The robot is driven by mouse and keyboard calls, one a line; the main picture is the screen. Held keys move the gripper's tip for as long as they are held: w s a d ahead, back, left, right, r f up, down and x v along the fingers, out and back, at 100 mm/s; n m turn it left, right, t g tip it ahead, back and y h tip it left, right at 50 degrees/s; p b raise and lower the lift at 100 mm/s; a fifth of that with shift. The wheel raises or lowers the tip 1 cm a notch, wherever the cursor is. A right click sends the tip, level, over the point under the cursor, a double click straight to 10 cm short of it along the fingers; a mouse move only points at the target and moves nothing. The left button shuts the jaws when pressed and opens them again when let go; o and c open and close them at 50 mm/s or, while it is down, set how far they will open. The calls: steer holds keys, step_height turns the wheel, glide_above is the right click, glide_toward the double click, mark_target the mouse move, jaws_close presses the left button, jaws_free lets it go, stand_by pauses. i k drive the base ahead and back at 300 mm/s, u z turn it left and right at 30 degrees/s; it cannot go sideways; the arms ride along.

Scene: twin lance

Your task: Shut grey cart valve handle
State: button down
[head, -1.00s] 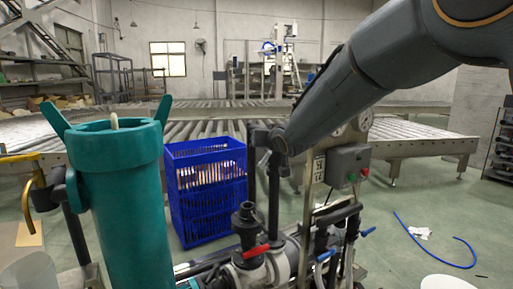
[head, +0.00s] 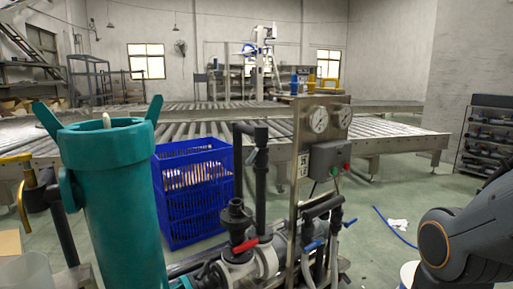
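The grey cart with pipes and valves stands in the middle foreground, with an upright metal panel (head: 298,185) on it. A red valve handle (head: 245,245) sits on a grey valve body low on the cart, tilted slightly up to the right. A blue handle (head: 312,245) is to its right, and another blue handle (head: 349,223) sticks out at the cart's right side. I cannot make out a distinct grey handle. My gripper is out of view; only part of my arm shows at the lower right, apart from the cart in the picture.
A large teal canister (head: 115,200) stands close at the left. A blue crate (head: 195,200) is behind the cart. Two gauges (head: 319,119) and a grey control box (head: 330,160) are on the panel. A blue hose (head: 395,228) lies on open floor at right.

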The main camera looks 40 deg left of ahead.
mark_target(249, 161)
steer(key=z, duration=0.45)
steer(key=k, duration=0.15)
steer(key=u, duration=1.75)
steer(key=i, duration=1.2)
steer(key=z, duration=0.65)
steer(key=i, duration=0.4)
steer(key=z, duration=0.4)
